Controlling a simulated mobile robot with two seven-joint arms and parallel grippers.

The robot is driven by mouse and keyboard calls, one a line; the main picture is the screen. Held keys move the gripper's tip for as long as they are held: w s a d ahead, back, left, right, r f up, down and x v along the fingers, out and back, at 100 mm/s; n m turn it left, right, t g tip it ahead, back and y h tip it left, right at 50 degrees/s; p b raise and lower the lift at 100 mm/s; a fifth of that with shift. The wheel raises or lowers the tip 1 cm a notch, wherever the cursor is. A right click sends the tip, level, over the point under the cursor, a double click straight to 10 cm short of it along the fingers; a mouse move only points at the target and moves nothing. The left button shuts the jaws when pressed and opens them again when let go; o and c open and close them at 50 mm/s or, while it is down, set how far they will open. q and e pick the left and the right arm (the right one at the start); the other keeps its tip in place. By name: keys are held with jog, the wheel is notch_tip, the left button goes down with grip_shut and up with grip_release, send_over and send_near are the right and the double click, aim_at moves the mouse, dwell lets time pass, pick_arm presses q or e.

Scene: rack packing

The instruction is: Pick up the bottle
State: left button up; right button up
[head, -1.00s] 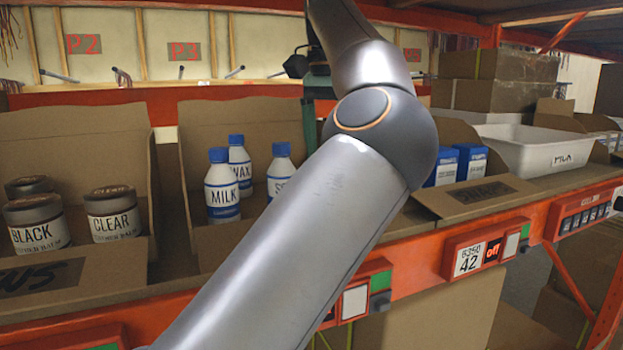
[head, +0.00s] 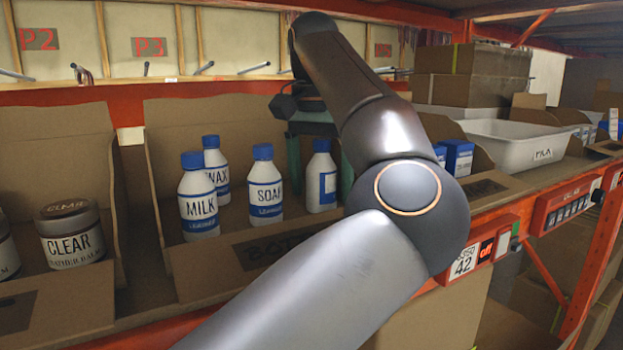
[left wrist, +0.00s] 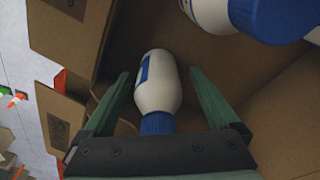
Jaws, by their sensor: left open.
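Several white bottles with blue caps stand upright in an open cardboard box: MILK (head: 199,207), WAX (head: 216,172), SOAP (head: 265,195) and a fourth bottle (head: 321,186) whose label is turned aside. My left gripper (head: 318,172), with green fingers, points down over the fourth bottle. In the left wrist view this bottle (left wrist: 157,84) lies between the two spread fingers (left wrist: 160,80), its cap towards the palm. Gaps show on both sides, so the gripper is open and not closed on it. My right gripper is not in view.
Another bottle (left wrist: 212,14) is close to the right finger in the wrist view. The bottle box's front flap (head: 250,252) rises before the bottles.

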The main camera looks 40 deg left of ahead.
pick_arm(q)
jog(key=shift+d, duration=0.15)
grip_shut()
dwell(0.7)
